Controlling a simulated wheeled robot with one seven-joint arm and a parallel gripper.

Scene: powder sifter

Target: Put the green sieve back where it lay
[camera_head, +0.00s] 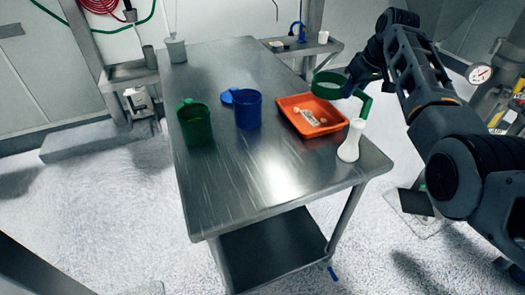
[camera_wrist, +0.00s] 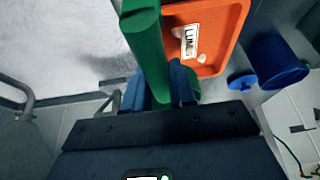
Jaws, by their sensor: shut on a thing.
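The green sieve (camera_head: 328,94) is held up over the far right part of the orange tray (camera_head: 285,119). Its handle extends to the right of the ring. My gripper (camera_head: 354,86) is at the sieve's right side and shut on it. In the wrist view the green sieve (camera_wrist: 146,42) runs up from between the two blue fingers of my gripper (camera_wrist: 160,90). The tray (camera_wrist: 233,25) shows beyond it there, with a white label and a few pale lumps inside. The sieve's ring is mostly out of the wrist view.
A white flask (camera_head: 350,141) stands near the table's right edge, close to the tray. A blue container (camera_head: 248,110) with its blue lid (camera_head: 227,97) beside it and a green container (camera_head: 195,125) stand to the left. The front of the metal table (camera_head: 255,190) is clear.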

